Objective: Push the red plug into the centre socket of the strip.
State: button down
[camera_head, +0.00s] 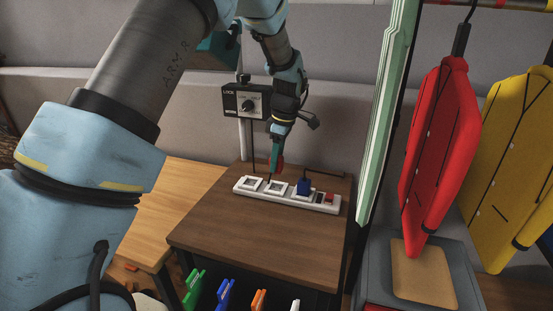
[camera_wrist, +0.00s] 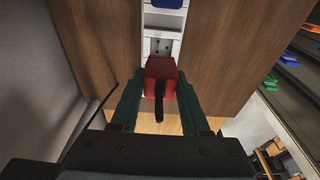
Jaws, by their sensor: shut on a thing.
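The white strip (camera_head: 236,185) lies on the brown table top. In the head view its left socket (camera_head: 252,184) and centre socket (camera_head: 277,187) look empty, and a blue plug (camera_head: 304,187) sits in the right one. My gripper (camera_head: 276,161) is shut on the red plug (camera_head: 281,162) and holds it above the strip, near the centre socket. In the wrist view the red plug (camera_wrist: 161,70) is between the two green fingers, its black cable towards me. An open socket (camera_wrist: 160,47) shows just past it, beside the blue plug (camera_wrist: 167,3). The plug's pins are hidden.
A red switch (camera_head: 328,197) is at the strip's right end. A grey control box (camera_head: 252,101) on a post stands behind the table. A pale green upright frame (camera_head: 389,110) rises on the right. The front of the brown table (camera_head: 240,238) is clear.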

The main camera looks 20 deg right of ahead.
aim_at(280, 158)
jog(key=shift+f+b, duration=1.45)
jog(key=shift+f, duration=1.1)
jog(key=shift+f, duration=0.5)
jog(key=shift+c, duration=1.5)
grip_release()
jog(key=r+b, duration=0.1)
jog(key=r, duration=0.6)
jog(key=s+d+r+b, duration=0.1)
jog(key=r, duration=0.2)
jog(key=shift+d+r+b, duration=0.1)
jog(key=shift+r+b, duration=0.25)
jog(key=shift+s, duration=0.1)
